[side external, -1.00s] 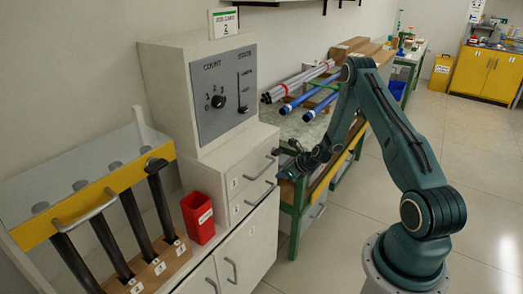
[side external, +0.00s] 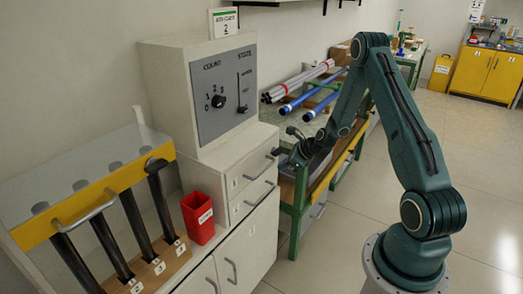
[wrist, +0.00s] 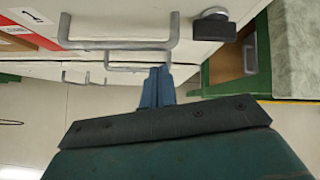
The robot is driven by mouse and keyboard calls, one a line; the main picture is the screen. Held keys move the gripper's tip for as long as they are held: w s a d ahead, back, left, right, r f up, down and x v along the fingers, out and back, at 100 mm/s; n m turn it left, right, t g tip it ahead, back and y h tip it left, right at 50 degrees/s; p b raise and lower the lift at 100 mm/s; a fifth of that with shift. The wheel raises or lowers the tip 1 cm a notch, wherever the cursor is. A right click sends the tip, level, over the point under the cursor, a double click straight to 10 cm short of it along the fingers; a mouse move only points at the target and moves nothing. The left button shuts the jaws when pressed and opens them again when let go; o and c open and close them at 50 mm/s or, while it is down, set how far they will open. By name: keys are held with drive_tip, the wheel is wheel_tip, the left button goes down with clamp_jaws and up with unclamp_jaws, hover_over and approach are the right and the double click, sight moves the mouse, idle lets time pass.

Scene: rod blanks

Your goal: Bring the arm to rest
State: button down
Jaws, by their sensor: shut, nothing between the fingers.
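My arm reaches from its base at the right, with its elbow raised, toward the corner of the white cabinet. My gripper (side external: 290,163) is small and dark in the side view, beside the cabinet's drawers. In the wrist view the blue fingers of my gripper (wrist: 158,86) lie together with nothing between them. They appear in front of the cabinet's grey handles (wrist: 137,68); I see no clear contact.
The cabinet (side external: 226,205) carries a control box (side external: 222,95) with a dial and a slider. A red bin (side external: 198,217) and a rack (side external: 75,230) of black tubes stand left. Blue rods (side external: 308,98) lie on the green-framed bench behind my gripper. The floor (side external: 490,190) is open.

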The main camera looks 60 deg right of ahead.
drive_tip(key=s+a+r+n+g, duration=0.1)
drive_tip(key=s+a+r+n, duration=0.1)
drive_tip(key=a+r+n, duration=0.8)
drive_tip(key=s+a+r+n+g, duration=0.1)
drive_tip(key=s+a+r+n, duration=0.2)
drive_tip(key=a+r+n, duration=0.75)
drive_tip(key=s+a+r+n, duration=0.3)
drive_tip(key=s+r+n, duration=0.2)
drive_tip(key=s, duration=0.5)
drive_tip(key=s+a+r+n, duration=0.2)
drive_tip(key=s+r+n, duration=0.4)
drive_tip(key=s, duration=0.5)
drive_tip(key=shift+a+n+g, duration=0.4)
drive_tip(key=shift+n, duration=0.35)
